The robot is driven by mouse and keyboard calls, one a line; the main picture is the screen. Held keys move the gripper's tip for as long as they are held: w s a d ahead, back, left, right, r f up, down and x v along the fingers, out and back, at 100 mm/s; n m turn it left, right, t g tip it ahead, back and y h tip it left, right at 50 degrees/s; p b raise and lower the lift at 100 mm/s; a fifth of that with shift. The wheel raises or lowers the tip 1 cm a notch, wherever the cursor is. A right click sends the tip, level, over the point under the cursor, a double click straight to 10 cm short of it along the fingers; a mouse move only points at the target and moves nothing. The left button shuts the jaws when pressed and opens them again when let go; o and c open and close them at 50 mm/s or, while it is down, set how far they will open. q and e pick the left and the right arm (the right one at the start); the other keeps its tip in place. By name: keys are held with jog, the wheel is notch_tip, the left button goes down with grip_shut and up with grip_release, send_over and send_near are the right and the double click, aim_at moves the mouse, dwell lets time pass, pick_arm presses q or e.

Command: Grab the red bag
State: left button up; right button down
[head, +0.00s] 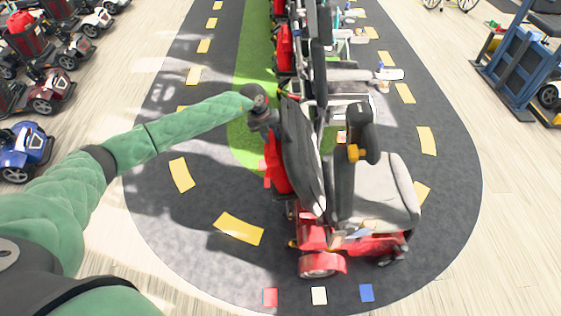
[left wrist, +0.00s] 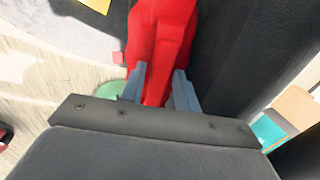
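A red bag (head: 276,166) hangs behind the black seat back of the nearest red scooter (head: 318,262). It is partly hidden by the seat back. My left gripper (head: 262,117) is just above the bag, by the top of the seat back. In the left wrist view the red bag (left wrist: 163,35) lies ahead, and its near part narrows between my two grey fingers (left wrist: 160,75). The fingers stand apart, with no clear sign of a grip. My right gripper is not in view.
More scooters stand in a row beyond, with another red bag (head: 284,46). Scooters, including a blue one (head: 24,150), line the left side. A blue frame (head: 515,65) stands at the right. The dark track mat (head: 200,215) is free left of the red scooter.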

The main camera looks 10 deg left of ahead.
pick_arm(q)
jog(key=shift+f+b, duration=0.25)
jog(key=shift+b, duration=0.05)
dwell(0.5)
dwell(0.3)
grip_shut()
